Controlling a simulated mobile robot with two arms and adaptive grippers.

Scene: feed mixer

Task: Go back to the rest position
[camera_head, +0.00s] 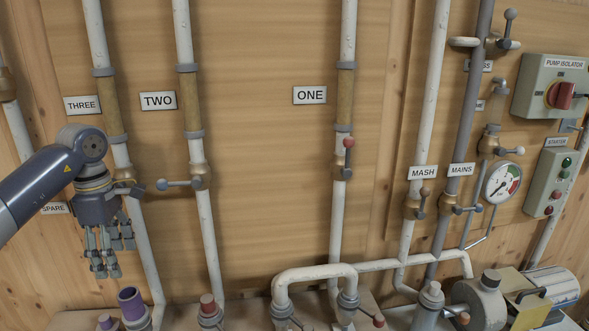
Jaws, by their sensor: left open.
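My left gripper (106,262) hangs at the left with its fingers pointing down. It is open with nothing between the fingers. It is in front of the left pipes, below the THREE label (82,105) and above a purple-topped pipe stub (131,303). The valve on pipe THREE (125,175) is just right of my wrist and partly hidden by it. My right gripper is out of view.
Valve TWO's lever (178,184) lies horizontal, pointing left. Valve ONE's red-tipped lever (348,155) points up. At the right are the MASH (422,172) and MAINS (460,169) labels, a gauge (502,183), a pump isolator (550,88) and a pump (484,300).

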